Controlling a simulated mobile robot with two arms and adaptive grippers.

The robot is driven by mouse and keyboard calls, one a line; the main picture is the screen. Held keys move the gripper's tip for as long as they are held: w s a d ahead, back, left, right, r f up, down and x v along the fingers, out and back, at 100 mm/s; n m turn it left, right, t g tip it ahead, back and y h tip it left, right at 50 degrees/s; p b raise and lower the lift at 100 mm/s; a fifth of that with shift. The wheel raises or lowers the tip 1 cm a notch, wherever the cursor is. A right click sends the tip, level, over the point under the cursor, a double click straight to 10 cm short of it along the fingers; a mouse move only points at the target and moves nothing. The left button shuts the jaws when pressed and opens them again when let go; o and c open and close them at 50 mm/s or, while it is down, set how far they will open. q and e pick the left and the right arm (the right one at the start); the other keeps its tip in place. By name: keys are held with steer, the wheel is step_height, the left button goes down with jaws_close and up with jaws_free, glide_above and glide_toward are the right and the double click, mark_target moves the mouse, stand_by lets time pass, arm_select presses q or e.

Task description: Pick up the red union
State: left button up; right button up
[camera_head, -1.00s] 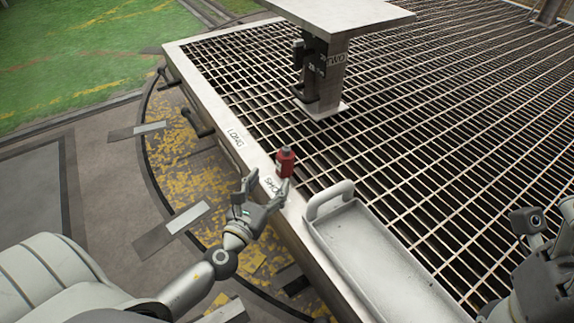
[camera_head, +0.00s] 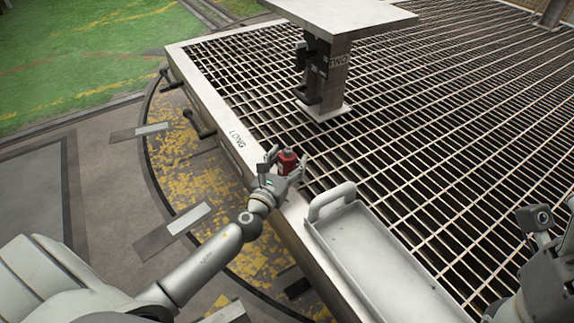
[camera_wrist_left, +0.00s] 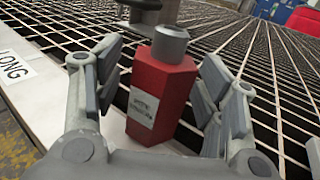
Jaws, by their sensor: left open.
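The red union (camera_head: 287,161) is a red hexagonal block with a grey round top and a pale label. It stands upright on the light rim of the grating. In the left wrist view the red union (camera_wrist_left: 161,95) sits between the two fingers of my left gripper (camera_wrist_left: 158,100), with a visible gap on the right side. My left gripper (camera_head: 283,168) is open around it, and the fingers hide part of it in the head view. My right gripper (camera_head: 530,255) is at the right edge of the head view; its fingers are only partly visible.
A grey tray with a handle (camera_head: 322,205) lies right of the union on the rim and grating. A post with a flat top (camera_head: 330,75) stands farther back on the grating (camera_head: 450,130). A LONG label (camera_head: 237,139) marks the rim.

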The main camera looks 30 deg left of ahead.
arm_select(q)
steer(key=shift+c, duration=0.5)
steer(key=c, duration=1.2)
steer(key=shift+r, duration=0.1)
steer(key=shift+c, duration=0.4)
steer(key=shift+r, duration=0.15)
